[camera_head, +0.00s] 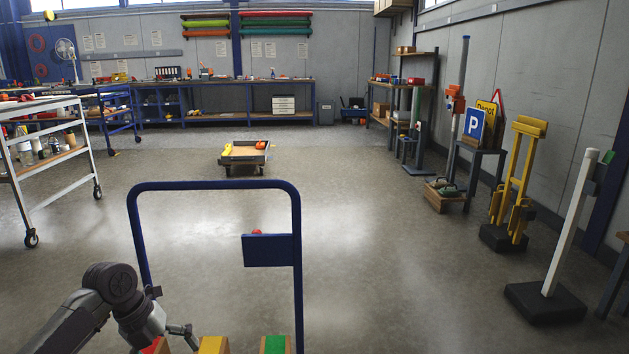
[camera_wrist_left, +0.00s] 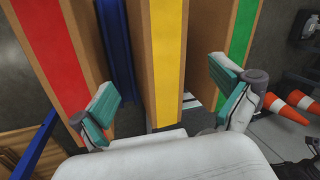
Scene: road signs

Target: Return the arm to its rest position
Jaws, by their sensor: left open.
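My left arm (camera_head: 100,300) comes in from the lower left in the head view, with its gripper (camera_head: 178,338) at the bottom edge, partly cut off. In the left wrist view the gripper (camera_wrist_left: 168,97) is open, its two teal-padded fingers wide apart. Upright wooden boards with coloured edges stand just beyond it: red (camera_wrist_left: 48,50), yellow (camera_wrist_left: 167,60) and green (camera_wrist_left: 243,30). The yellow-edged board shows between the fingers, with gaps on both sides and no contact visible. My right arm is not in view.
A blue tubular frame (camera_head: 215,185) with a small blue plate (camera_head: 268,250) rises right in front. Orange-white cones (camera_wrist_left: 285,108) lie at right in the wrist view. A low cart (camera_head: 243,155) stands farther off. Sign stands (camera_head: 514,185) line the right wall. Mid-floor is mostly open.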

